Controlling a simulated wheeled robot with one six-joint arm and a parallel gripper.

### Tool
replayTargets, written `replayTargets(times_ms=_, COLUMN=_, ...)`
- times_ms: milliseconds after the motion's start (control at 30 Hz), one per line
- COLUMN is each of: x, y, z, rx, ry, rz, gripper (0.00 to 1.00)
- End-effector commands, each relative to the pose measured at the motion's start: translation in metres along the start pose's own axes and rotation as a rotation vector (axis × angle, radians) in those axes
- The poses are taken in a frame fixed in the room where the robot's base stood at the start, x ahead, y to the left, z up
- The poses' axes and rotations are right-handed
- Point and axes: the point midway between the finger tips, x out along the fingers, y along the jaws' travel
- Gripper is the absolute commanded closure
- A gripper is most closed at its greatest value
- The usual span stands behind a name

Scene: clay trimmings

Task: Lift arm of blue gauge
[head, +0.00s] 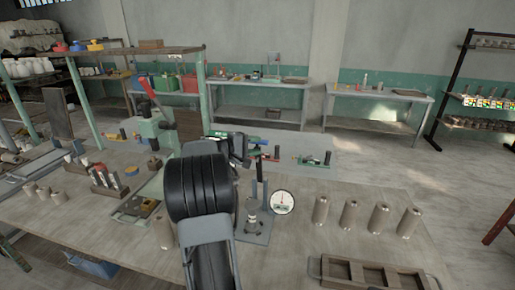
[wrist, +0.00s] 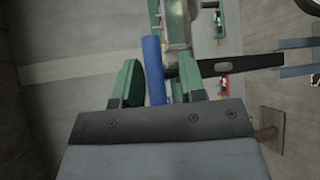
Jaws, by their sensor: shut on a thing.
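In the wrist view my gripper (wrist: 158,70) has its two green fingers on either side of a blue bar (wrist: 152,62), and is shut on it. The bar looks like the arm of the blue gauge. A grey metal body (wrist: 178,20) lies just beyond the right finger; how it joins the bar is unclear. In the head view my gripper (head: 240,146) is low over the far part of the table, and my own arm hides much of this spot. The blue gauge's base cannot be made out there.
A red-marked device (head: 268,155) and a green-marked device (head: 314,160) stand to the right of my gripper. A dial on a stand (head: 283,202) is nearer.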

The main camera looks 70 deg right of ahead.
Motion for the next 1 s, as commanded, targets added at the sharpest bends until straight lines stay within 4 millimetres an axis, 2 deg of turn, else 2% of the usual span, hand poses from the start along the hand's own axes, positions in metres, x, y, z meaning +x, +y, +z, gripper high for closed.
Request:
replayTargets(times_ms=333, x=0.002, y=0.001, z=-0.002, rx=0.002, ry=0.008, rz=0.003, gripper=1.0)
replayTargets(times_ms=367, x=0.002, y=0.001, z=-0.002, rx=0.002, ry=0.008, rz=0.003, gripper=0.6)
replayTargets(times_ms=433, x=0.002, y=0.001, z=-0.002, rx=0.002, ry=0.007, rz=0.004, gripper=0.53)
replayTargets(times_ms=767, x=0.001, y=0.001, z=-0.002, rx=0.003, ry=0.008, rz=0.004, gripper=0.52)
replayTargets(times_ms=867, x=-0.008, y=0.0, z=-0.003, rx=0.004, ry=0.011, rz=0.004, gripper=0.52)
replayTargets(times_ms=1000, x=-0.033, y=-0.001, z=-0.003, rx=0.004, ry=0.015, rz=0.006, gripper=0.52)
